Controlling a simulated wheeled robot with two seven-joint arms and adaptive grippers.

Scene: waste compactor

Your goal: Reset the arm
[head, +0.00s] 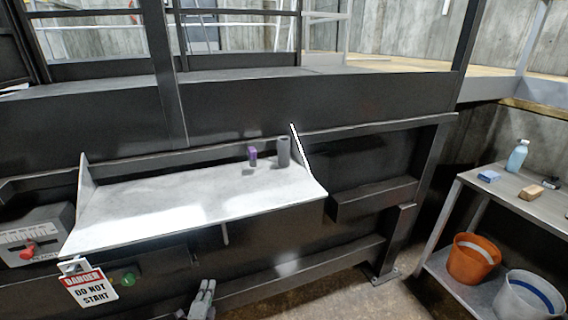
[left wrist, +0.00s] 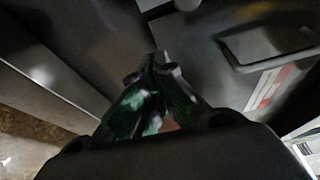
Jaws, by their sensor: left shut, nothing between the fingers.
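My left gripper (head: 204,297) shows at the bottom of the head view, in front of the dark machine below the pale shelf (head: 190,203). It is shut and empty, apart from everything on the shelf. In the left wrist view its fingertips (left wrist: 155,68) are closed together, with green patches on the fingers. My right gripper is not in view.
A danger sign (head: 90,287) hangs by a green button (head: 128,279), left of the gripper. A grey box with a red switch (head: 27,249) is farther left. A purple item (head: 252,156) and grey cylinder (head: 283,152) stand on the shelf. An orange bucket (head: 473,259) is at right.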

